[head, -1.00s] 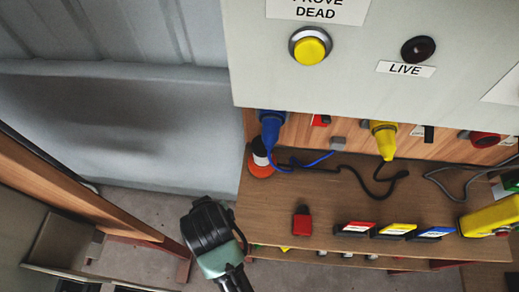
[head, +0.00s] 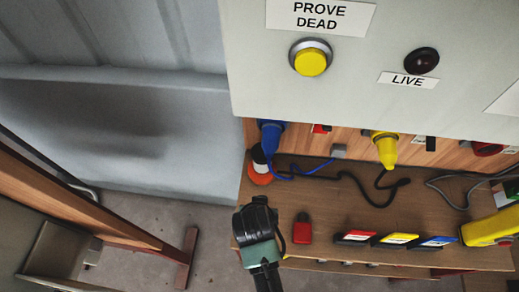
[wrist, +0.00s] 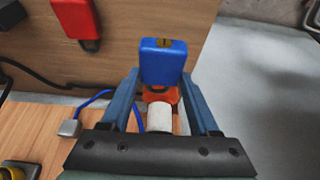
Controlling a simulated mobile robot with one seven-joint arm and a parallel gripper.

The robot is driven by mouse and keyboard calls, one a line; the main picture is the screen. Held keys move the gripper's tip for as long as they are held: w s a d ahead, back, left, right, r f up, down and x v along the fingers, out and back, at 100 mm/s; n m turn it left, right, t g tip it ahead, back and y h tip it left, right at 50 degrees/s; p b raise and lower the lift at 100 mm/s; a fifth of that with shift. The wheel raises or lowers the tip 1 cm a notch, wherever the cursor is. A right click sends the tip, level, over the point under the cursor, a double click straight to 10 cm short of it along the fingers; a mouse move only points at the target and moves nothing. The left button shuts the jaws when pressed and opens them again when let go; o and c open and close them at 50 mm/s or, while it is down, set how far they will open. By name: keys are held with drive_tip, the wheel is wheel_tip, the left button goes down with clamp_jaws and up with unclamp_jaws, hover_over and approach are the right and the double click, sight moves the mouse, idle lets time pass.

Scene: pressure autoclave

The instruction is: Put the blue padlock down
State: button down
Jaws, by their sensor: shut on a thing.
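The blue padlock (wrist: 163,62), a blue block with a brass-coloured keyway, is between the fingertips of my gripper (wrist: 162,80) in the wrist view. The gripper is shut on it. In the head view my dark gripper (head: 258,222) is at the left front edge of the wooden shelf (head: 345,205), just left of a red padlock (head: 302,229). The blue padlock cannot be made out in the head view. What lies directly under it cannot be told.
An orange, white and black object (head: 260,166) stands at the shelf's back left; blue (head: 270,137) and yellow (head: 385,150) plugs hang above. Coloured label blocks (head: 399,240) and a yellow device (head: 490,228) are to the right. Bare wood lies between the gripper and the cables.

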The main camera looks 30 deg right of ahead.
drive_tip(key=shift+f, duration=3.05)
drive_tip(key=shift+f, duration=0.1)
drive_tip(key=shift+c, duration=0.6)
unclamp_jaws()
drive_tip(key=v, duration=1.2)
drive_tip(key=shift+p, duration=0.4)
drive_tip(key=shift+w, duration=0.1)
